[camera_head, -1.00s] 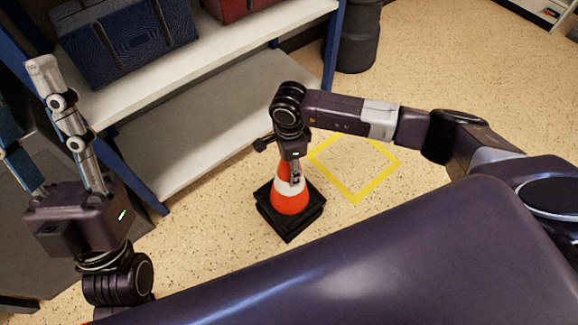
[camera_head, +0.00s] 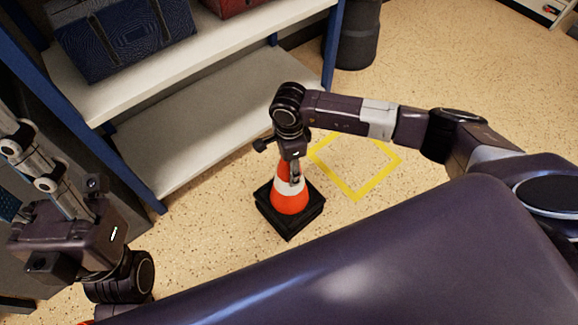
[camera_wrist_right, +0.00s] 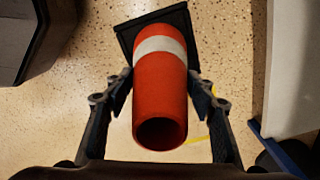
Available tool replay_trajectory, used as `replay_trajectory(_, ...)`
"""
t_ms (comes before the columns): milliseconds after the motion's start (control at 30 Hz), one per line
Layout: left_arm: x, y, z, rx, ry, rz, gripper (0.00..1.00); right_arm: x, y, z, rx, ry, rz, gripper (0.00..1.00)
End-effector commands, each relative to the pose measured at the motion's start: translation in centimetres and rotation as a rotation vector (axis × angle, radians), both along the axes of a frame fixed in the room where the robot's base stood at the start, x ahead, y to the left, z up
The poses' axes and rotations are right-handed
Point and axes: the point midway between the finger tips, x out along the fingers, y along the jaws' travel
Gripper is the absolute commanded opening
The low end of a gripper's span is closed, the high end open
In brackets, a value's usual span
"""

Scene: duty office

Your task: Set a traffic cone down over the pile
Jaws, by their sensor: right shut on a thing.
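An orange traffic cone (camera_head: 291,203) with a white band and black square base stands upright on the floor below my right arm. My right gripper (camera_head: 293,168) is shut on its upper part from above. In the right wrist view the cone (camera_wrist_right: 160,100) lies between the two fingers, open top toward the camera. The black base (camera_head: 290,222) looks thick, like two stacked square layers; I cannot tell how many cones are nested or whether they touch. My left gripper (camera_head: 50,170) is at the left edge, empty, its fingers apart and partly out of frame.
A yellow square outline (camera_head: 357,190) on the floor right of the cone is empty inside. A shelf (camera_head: 190,140) with blue posts stands left, holding a dark blue case (camera_head: 125,35). A dark bin (camera_head: 352,40) stands behind.

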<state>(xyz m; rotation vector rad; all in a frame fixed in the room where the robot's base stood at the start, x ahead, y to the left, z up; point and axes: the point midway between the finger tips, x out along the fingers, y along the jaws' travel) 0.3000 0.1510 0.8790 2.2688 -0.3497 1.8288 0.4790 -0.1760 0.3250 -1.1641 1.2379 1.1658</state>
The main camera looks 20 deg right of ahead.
Motion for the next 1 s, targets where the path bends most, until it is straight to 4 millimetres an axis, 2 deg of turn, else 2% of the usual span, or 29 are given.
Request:
replay_trajectory(333,-0.2,0.0,0.0,-0.002,-0.007,-0.001,0.40,0.1,0.0,0.1,0.001,-0.003,0.000,0.00)
replay_trajectory(367,-0.2,0.0,0.0,-0.002,-0.007,0.000,0.40,0.1,0.0,0.1,0.001,-0.003,0.000,0.52)
replay_trajectory(533,-0.1,0.0,0.0,-0.002,-0.006,0.000,0.40,0.1,0.0,0.0,0.001,-0.002,0.000,0.70)
replay_trajectory(833,-0.1,0.0,0.0,-0.002,-0.006,0.000,0.40,-0.1,0.0,0.0,-0.001,0.001,0.000,0.71)
replay_trajectory(1000,-0.1,0.0,0.0,-0.002,-0.006,0.000,0.40,0.1,-0.1,1.7,0.000,-0.002,-0.001,0.71)
